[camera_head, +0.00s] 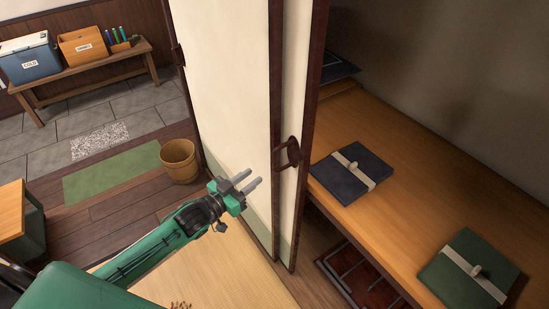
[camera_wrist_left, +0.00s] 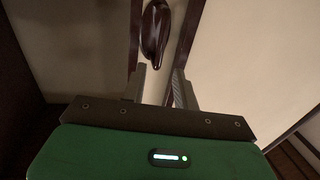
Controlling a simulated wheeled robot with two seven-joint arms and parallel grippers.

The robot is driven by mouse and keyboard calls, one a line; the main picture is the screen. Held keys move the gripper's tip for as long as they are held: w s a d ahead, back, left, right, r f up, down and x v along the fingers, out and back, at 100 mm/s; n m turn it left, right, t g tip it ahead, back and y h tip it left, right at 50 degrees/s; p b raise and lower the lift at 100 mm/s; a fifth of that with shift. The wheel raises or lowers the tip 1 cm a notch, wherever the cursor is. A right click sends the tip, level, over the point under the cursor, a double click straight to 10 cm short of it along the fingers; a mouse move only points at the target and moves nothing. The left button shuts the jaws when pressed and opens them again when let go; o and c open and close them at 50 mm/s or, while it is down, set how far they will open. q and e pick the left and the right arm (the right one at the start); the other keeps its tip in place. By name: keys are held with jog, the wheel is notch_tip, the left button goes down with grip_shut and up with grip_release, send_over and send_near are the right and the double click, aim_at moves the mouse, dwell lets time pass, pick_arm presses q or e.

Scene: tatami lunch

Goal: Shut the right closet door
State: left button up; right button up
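A cream closet door panel (camera_head: 296,90) with a dark frame stands beside the wider cream panel (camera_head: 228,80), overlapping it. A dark handle (camera_head: 287,153) sticks out near its edge; it also shows at the top of the left wrist view (camera_wrist_left: 155,30). The closet is open to the right of this door. My left gripper (camera_head: 254,180) is just left of the handle, apart from it in the head view. Its two fingers are spread with nothing between them; in the left wrist view the fingertips (camera_wrist_left: 160,80) point toward the handle. My right gripper is not in view.
Inside the closet, a wooden shelf (camera_head: 405,185) bears a dark folded bundle (camera_head: 345,183) and a green one (camera_head: 462,285). A patterned dark red item (camera_head: 350,272) lies below. A wooden bucket (camera_head: 180,160) stands on the floor left of the doors.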

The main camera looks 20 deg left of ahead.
aim_at(275, 169)
pick_arm(q)
jog(key=p+x, duration=0.2)
jog(key=x, duration=0.8)
jog(key=shift+w, duration=0.35)
grip_shut()
